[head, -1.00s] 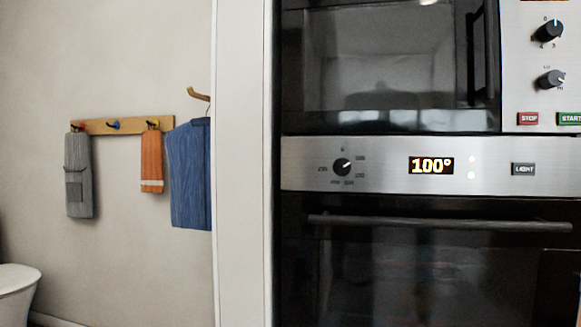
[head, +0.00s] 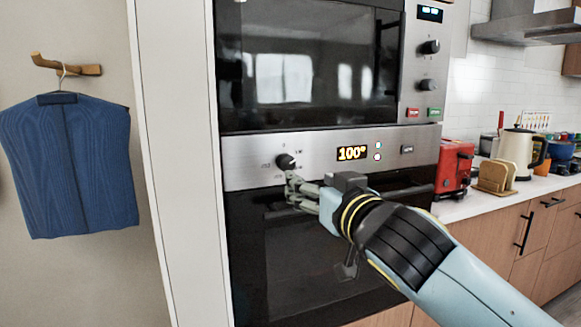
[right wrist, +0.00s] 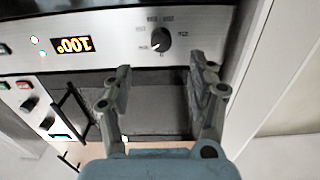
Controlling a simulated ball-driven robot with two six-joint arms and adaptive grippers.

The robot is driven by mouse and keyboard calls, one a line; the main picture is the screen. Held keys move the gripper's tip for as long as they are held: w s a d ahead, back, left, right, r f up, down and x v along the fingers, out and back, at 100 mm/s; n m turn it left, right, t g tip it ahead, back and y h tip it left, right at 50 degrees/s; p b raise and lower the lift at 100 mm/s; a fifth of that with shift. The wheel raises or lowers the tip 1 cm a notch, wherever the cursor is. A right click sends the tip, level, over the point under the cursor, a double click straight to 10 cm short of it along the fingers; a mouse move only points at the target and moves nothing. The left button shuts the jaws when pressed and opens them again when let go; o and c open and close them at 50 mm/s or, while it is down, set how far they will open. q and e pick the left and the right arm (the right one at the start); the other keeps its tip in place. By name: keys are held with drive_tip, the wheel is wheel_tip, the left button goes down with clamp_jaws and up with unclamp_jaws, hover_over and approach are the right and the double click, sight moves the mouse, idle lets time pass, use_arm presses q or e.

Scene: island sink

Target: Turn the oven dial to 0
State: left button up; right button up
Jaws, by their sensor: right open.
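The oven dial (head: 285,161) is a round black knob on the oven's steel control panel (head: 240,156), left of a lit display (head: 352,153) reading 100°. The dial also shows in the right wrist view (right wrist: 161,39), upside down, with temperature marks around it. My right gripper (head: 290,180) comes in from the right, just below and in front of the dial. In the right wrist view my right gripper (right wrist: 163,78) is open and empty, its fingertips spread on either side of a line toward the dial and apart from it. My left gripper is not in view.
The oven handle (head: 405,190) runs below the panel, partly hidden behind my right arm. A microwave (head: 310,65) is above. A red toaster (head: 453,168) and a kettle (head: 517,150) stand on the counter at right. A blue garment (head: 70,165) hangs at left.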

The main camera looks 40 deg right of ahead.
sight(288, 165)
drive_tip(key=x, duration=0.5)
drive_tip(key=p+x, duration=0.1)
drive_tip(key=x, duration=0.4)
drive_tip(key=shift+w+r, duration=0.2)
drive_tip(key=shift+w, duration=0.15)
drive_tip(key=shift+a, duration=0.1)
drive_tip(key=shift+p, duration=0.3)
drive_tip(key=c, duration=1.1)
